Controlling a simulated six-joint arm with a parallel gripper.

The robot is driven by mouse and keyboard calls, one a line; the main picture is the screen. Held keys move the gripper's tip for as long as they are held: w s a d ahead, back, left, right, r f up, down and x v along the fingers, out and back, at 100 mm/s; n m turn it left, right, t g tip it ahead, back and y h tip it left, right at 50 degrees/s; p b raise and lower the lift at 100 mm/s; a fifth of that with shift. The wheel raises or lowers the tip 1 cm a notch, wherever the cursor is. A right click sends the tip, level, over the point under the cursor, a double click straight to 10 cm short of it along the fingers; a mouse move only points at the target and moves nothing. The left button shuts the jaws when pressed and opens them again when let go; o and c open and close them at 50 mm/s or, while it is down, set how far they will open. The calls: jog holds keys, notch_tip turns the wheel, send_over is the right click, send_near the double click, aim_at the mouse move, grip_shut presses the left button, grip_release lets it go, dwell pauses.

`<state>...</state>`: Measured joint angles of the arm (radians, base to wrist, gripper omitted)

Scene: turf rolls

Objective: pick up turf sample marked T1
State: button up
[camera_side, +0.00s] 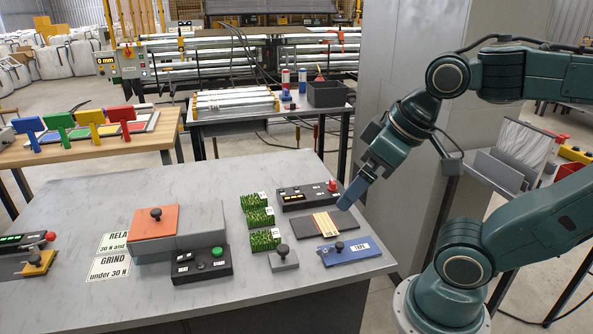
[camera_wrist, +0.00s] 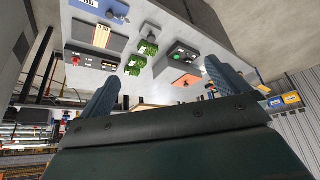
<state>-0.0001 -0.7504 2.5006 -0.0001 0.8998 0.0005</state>
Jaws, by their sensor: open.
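Three small green turf samples stand in a row on the grey table: a far one (camera_side: 250,203), a middle one (camera_side: 259,218) and a near one (camera_side: 263,240). Each has a small white tag too small to read, so I cannot tell which is T1. My gripper (camera_side: 350,196) is in the air to the right of the turf, above the table's right side. Its two blue fingers are apart with nothing between them (camera_wrist: 161,70).
A black control box (camera_side: 308,197), a dark striped pad (camera_side: 318,224) and a blue tape plate (camera_side: 343,251) lie right of the turf. A grey knobbed block (camera_side: 284,259) is near it. An orange-topped block (camera_side: 154,222) and green-button box (camera_side: 202,266) stand left.

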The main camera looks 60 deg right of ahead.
jog(key=shift+c, duration=0.4)
jog(key=c, duration=0.6)
jog(key=shift+o, duration=0.2)
jog(key=w+d+f+n+g+y, duration=0.1)
jog(key=w+d+f+n, duration=0.15)
jog(key=w, duration=0.45)
jog(key=w+d+f+n+g, duration=0.1)
jog(key=w+f+n, duration=0.15)
jog(key=w, duration=0.35)
jog(key=w+d+f+n+y, duration=0.2)
jog(key=w+d+f+n, duration=0.1)
jog(key=w+d+f, duration=0.4)
notch_tip(320, 180, down, 4)
jog(key=shift+w+f+n, duration=0.15)
jog(key=shift+w+n, duration=0.25)
jog(key=shift+w, duration=0.65)
